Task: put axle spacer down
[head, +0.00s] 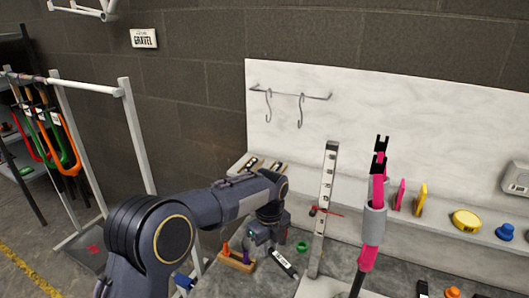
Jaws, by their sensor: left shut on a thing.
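My left gripper (262,243) points down over the grey bench near the wall. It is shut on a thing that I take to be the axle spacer. The spacer is hidden by the fingers and wrist, so I cannot make out its shape or whether it touches the bench. A small green ring (302,246) lies to the right of the gripper. My right gripper is not in view.
A yellow tape (466,220) sits on the back ledge.

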